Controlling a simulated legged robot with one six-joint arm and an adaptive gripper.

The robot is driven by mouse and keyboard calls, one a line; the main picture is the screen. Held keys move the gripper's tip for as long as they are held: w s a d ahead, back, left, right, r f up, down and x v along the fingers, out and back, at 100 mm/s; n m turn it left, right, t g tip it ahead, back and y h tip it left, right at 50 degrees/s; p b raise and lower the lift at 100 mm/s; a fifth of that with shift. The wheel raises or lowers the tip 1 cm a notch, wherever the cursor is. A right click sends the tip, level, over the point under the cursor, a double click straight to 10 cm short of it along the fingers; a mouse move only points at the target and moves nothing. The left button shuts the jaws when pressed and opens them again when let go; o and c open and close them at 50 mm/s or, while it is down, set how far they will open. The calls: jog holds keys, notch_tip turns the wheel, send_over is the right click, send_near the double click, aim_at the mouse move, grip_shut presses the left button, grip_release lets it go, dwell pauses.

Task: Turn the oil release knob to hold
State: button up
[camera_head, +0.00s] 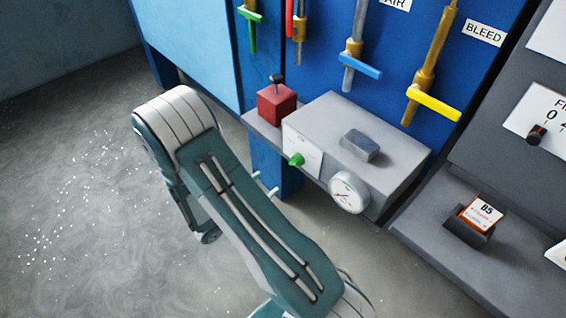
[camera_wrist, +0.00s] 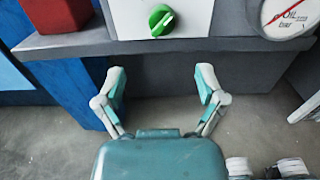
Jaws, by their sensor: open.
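The green oil release knob (camera_head: 297,160) sits on the white front plate of a grey box on the shelf. In the wrist view the knob (camera_wrist: 161,20) shows at the top centre, with a light bar across its face pointing up and to the right. My gripper (camera_wrist: 161,78) is open and empty, with its two fingers spread below the knob and apart from it. In the head view my arm hides most of the gripper. The labels on the white plate (camera_head: 303,148) are too small to read.
A round oil pressure gauge (camera_head: 348,192) is right of the knob, also in the wrist view (camera_wrist: 290,14). A red box (camera_head: 276,104) with a black lever stands left. The grey box (camera_head: 375,150) has a dark block on top. Coloured valve handles (camera_head: 433,103) hang behind.

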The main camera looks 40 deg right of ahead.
aim_at(292, 165)
jog(key=d, duration=1)
jog(key=shift+w+d, duration=0.15)
jog(key=shift+w, duration=0.2)
jog(key=c, duration=1.2)
